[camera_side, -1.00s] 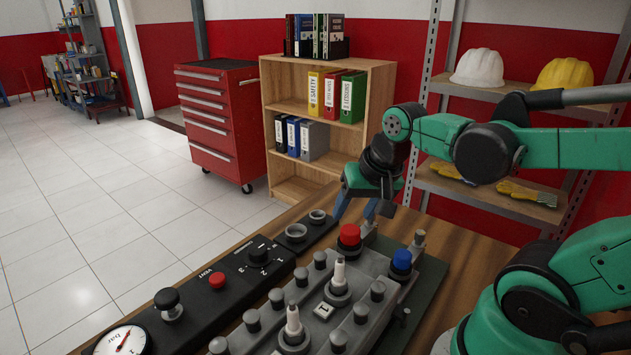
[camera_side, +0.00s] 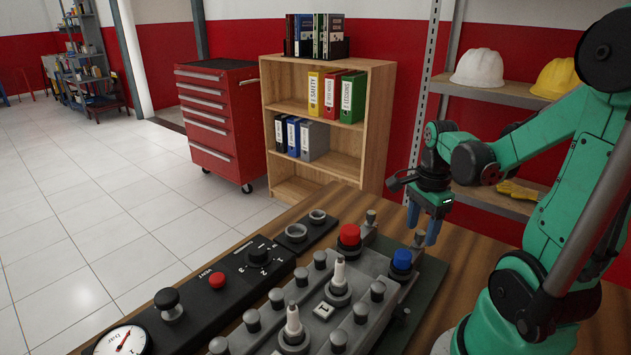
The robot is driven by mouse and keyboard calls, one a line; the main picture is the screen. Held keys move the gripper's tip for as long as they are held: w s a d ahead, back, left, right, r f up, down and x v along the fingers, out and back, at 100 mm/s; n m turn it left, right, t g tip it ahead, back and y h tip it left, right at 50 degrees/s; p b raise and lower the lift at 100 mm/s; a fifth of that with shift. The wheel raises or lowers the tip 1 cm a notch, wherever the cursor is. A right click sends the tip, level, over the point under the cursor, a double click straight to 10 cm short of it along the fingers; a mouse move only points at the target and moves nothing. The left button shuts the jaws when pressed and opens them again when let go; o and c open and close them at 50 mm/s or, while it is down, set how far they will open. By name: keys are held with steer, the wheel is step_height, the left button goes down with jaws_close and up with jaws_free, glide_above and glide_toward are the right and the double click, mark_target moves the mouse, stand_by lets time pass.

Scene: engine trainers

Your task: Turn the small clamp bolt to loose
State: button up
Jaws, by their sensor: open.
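The engine trainer (camera_side: 352,262) is a grey block on the bench, with several dark round bolt heads on top. Two small upright bolts stand at its far edge, a left one (camera_side: 370,217) and a right one (camera_side: 419,239). I cannot tell for certain which is the small clamp bolt. My gripper (camera_side: 422,229) points down with its blue fingers apart and empty. In the picture its fingertips are at or just above the right bolt. I cannot tell the depth or whether they touch.
A red cap (camera_side: 349,235) and a blue cap (camera_side: 402,259) stand near the bolts. Two white-tipped plugs (camera_side: 340,272) (camera_side: 293,322) rise from the block. A black control panel (camera_side: 230,275) with knobs and a gauge (camera_side: 122,341) lies to the left. Bare wooden bench (camera_side: 480,250) shows at right.

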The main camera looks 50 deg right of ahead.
steer(key=shift+f, duration=0.25)
jaws_close()
